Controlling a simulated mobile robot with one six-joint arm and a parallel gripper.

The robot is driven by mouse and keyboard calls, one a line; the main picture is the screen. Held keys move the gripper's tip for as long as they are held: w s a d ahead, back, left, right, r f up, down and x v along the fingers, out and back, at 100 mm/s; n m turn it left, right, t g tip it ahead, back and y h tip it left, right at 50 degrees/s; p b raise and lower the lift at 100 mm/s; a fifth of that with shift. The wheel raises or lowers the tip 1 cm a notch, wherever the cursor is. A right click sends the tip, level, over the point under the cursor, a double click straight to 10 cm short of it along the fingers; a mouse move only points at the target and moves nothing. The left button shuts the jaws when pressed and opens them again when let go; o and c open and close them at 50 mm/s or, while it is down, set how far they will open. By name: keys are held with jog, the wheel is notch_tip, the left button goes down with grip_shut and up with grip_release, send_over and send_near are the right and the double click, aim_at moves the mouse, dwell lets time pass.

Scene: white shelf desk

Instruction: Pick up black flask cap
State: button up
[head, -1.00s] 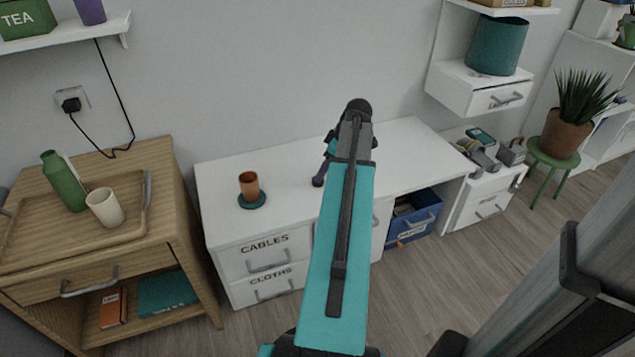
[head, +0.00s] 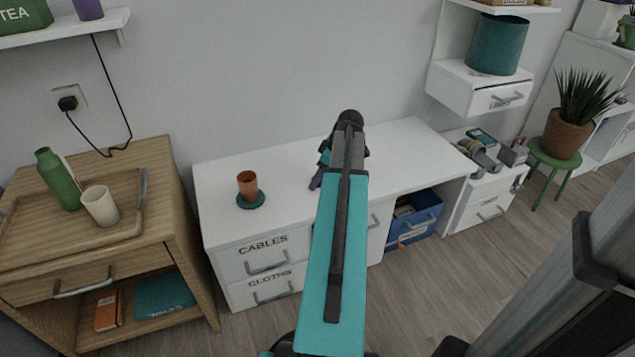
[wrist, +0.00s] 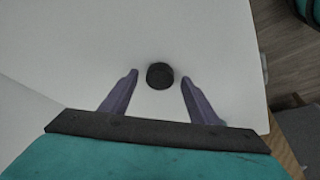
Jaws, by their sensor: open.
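The black flask cap (wrist: 160,76) is a small round dark disc on the white desk top in the wrist view. My gripper (wrist: 158,78) is open, with its two purple fingers on either side of the cap. The cap lies between the fingertips, with a gap showing on both sides. I cannot tell how high the fingertips are above the desk. In the head view my gripper (head: 315,181) is over the middle of the white desk (head: 225,185), mostly behind my arm. The cap is hidden there.
An orange cup (head: 248,184) stands on a dark green coaster (head: 251,200) to the left on the desk. The desk's right part is clear. A green flask (head: 60,180) and a white cup (head: 101,206) stand on a wooden tray (head: 75,236) on the left cabinet.

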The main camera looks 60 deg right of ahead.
jog(key=c, duration=1.1)
jog(key=shift+r+p, duration=0.9)
jog(key=shift+r, duration=0.85)
jog(key=shift+s+a+r, duration=0.1)
jog(key=shift+s+a, duration=0.05)
jog(key=shift+s, duration=0.15)
jog(key=s+a+r+p, duration=0.1)
jog(key=s+a+p, duration=0.2)
jog(key=s+a, duration=0.6)
jog(key=s, duration=0.3)
jog(key=shift+s+r+p, duration=0.15)
jog(key=shift+s+p, duration=0.1)
jog(key=shift+p, duration=0.1)
jog(key=shift+w, duration=0.15)
